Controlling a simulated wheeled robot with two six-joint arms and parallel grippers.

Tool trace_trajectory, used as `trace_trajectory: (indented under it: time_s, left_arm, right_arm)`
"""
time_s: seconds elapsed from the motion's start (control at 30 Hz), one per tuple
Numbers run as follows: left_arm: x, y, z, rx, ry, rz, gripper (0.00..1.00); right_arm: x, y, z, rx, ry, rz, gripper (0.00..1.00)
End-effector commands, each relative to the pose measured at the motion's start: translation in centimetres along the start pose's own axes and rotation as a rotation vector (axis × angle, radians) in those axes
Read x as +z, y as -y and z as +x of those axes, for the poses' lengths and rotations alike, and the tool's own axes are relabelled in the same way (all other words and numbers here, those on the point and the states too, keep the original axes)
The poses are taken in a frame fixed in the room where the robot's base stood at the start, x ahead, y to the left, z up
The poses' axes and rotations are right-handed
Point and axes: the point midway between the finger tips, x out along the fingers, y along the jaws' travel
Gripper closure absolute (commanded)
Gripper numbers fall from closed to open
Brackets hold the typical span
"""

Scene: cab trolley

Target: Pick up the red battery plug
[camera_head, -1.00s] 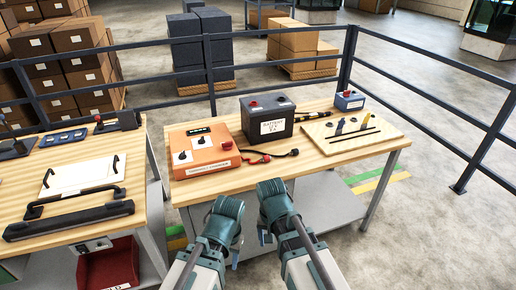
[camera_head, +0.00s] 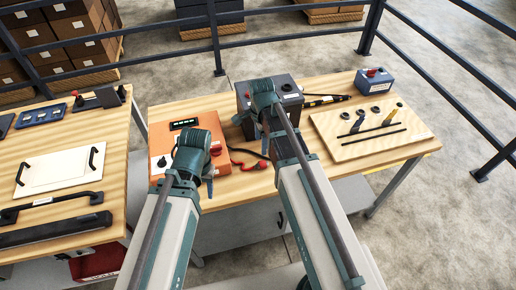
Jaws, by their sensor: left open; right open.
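The red battery plug (camera_head: 260,165) lies on the wooden bench, at the end of a short cable right of the orange charger box (camera_head: 160,150). My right forearm and wrist pass close beside it on its right in the picture. My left gripper (camera_head: 206,170) is open over the charger's front right part, left of the plug. My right gripper (camera_head: 246,113) is open in front of the dark battery (camera_head: 288,92), beyond the plug. The wrists hide much of both grippers' fingers. Both grippers look empty.
A wooden board (camera_head: 350,150) with black tools and rings lies at the bench's right. A small blue box (camera_head: 375,84) stands behind it. A second bench at left holds a white panel (camera_head: 58,172) and black handles. Dark railings (camera_head: 300,30) run behind.

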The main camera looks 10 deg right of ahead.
Motion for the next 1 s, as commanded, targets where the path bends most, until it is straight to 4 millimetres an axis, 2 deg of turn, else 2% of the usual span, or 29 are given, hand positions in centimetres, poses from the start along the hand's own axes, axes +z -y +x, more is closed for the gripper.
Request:
trace_trajectory:
  time_s: [0.37, 1.0]
  left_arm:
    - [0.0, 0.0, 0.4, 0.000, 0.000, 0.000, 0.50]
    - [-0.5, -0.8, 8.3, 0.000, 0.000, -0.003, 0.50]
  right_arm:
    - [-0.2, 0.2, 0.4, -0.001, 0.002, 0.029, 0.22]
    - [-0.2, 0.1, 8.3, -0.001, 0.002, 0.027, 0.22]
